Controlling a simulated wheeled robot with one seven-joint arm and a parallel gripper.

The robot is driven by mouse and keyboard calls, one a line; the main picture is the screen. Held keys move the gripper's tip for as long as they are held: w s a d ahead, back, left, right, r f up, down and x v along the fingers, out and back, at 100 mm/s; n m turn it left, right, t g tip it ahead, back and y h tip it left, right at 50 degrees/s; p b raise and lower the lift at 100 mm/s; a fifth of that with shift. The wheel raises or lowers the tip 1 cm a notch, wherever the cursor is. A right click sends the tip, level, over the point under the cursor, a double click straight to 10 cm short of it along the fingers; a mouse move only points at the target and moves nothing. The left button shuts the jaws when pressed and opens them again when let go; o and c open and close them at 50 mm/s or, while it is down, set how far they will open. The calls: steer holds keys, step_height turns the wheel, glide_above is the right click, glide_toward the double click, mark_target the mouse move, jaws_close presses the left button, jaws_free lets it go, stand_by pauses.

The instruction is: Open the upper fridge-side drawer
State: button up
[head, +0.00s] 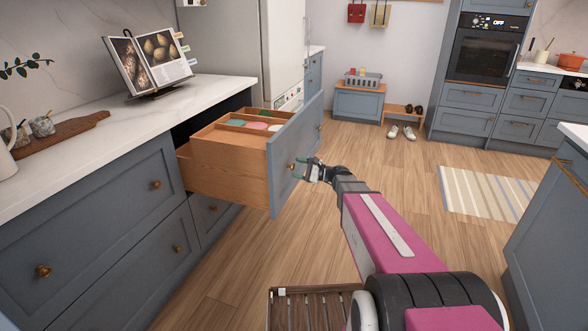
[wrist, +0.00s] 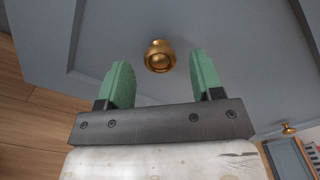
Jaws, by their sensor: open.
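The upper fridge-side drawer (head: 229,174) is pulled well out from the counter in the head view. Its blue-grey front (head: 295,158) stands clear of the cabinet, and its wooden box shows dividers with green, pink and pale items inside. My gripper (head: 309,169) is just in front of the drawer front, near its brass knob (head: 291,167). In the wrist view the knob (wrist: 159,56) lies ahead of and between the two green fingertips of my gripper (wrist: 161,80). The fingers are apart, with visible gaps on both sides of the knob.
The closed lower drawer (head: 211,211) is partly hidden beneath the open one. The fridge (head: 258,45) stands behind it. A cookbook on a stand (head: 150,65) is on the worktop. An island cabinet (head: 555,215) stands at right. Wooden floor (head: 400,185) is clear between.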

steer(key=v, duration=0.8)
steer(key=shift+d, duration=0.1)
steer(key=s+a+f+n+g+h, duration=0.3)
steer(key=s+f+n+g+h, duration=0.45)
steer(key=s, duration=0.55)
steer(key=s+d+f+n+h, duration=0.4)
steer(key=s+d+n+h, duration=0.2)
steer(key=s+d+h, duration=0.1)
steer(key=shift+s+d+h, duration=0.25)
steer(key=shift+s+h, duration=0.25)
steer(key=shift+h, duration=0.55)
steer(key=shift+t, duration=0.25)
